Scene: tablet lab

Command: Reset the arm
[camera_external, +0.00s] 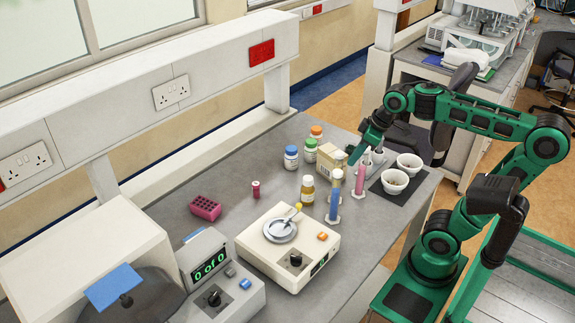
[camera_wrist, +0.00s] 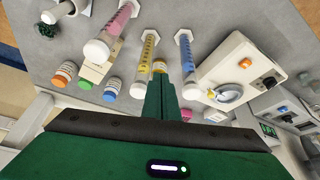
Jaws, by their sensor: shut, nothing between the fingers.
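My green arm reaches from the right over the lab bench in the external view. My gripper (camera_external: 357,156) points down and left, close above the cylinders near the back right of the bench. In the wrist view my gripper (camera_wrist: 168,82) shows as two green fingers pressed together, shut and empty. The blue cylinder (camera_wrist: 186,60) is right of the fingers there, and the yellow cylinder (camera_wrist: 146,52) is to their left. In the external view the pink cylinder (camera_external: 360,180) and the blue cylinder (camera_external: 334,203) stand upright. The fingertips partly hide what lies behind them.
White bowls (camera_external: 395,181) sit on a dark mat at the right. Several bottles (camera_external: 291,158) and a cardboard box (camera_external: 331,158) stand at the back. A balance (camera_external: 270,253), a pink rack (camera_external: 205,207) and a counter machine (camera_external: 219,270) are further left. Bare bench lies between them.

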